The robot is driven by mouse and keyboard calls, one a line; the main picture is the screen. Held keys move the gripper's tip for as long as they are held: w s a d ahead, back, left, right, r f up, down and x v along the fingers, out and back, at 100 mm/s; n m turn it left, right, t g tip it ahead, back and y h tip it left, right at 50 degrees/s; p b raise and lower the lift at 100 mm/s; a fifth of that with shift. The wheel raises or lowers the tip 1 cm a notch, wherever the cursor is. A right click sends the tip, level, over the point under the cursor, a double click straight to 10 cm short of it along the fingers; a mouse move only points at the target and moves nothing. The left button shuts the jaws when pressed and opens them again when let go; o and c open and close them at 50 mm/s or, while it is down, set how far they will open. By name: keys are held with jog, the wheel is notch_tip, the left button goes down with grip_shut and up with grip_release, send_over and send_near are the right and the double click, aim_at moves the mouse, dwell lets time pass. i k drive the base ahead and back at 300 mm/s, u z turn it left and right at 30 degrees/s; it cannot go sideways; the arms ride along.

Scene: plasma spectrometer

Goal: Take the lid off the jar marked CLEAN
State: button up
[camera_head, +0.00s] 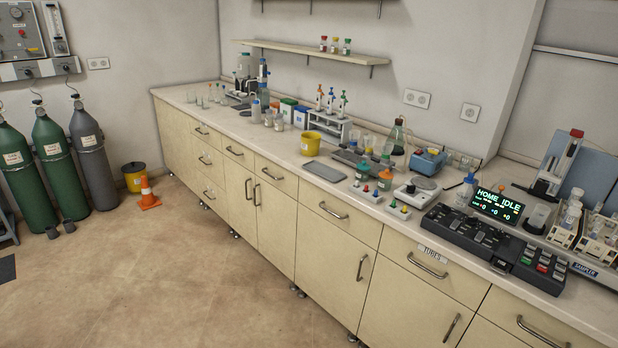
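No label reading CLEAN is legible in the head camera view. Two small jars stand close together on the bench: one with a green-toned lid (362,170) and one with an orange lid (385,180). Both stand upright and appear closed. Further back, several small bottles stand by the wall, including a white-labelled bottle (279,122); their labels are too small to read. I cannot tell which container is the one marked CLEAN. My gripper is not in the picture.
The long bench (330,205) runs from back left to front right. A yellow tub (310,143), grey tray (324,171), balance (417,190) and black control panel (490,240) stand on it. Gas cylinders (52,160) and an orange cone (148,193) are left. The floor between is clear.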

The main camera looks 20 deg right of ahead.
aim_at(363, 165)
jog(key=u, duration=0.25)
jog(key=i, duration=1.9)
jog(key=z, duration=0.7)
jog(key=i, duration=1.2)
jog(key=z, duration=1.15)
jog(key=i, duration=0.6)
jog(key=z, duration=0.3)
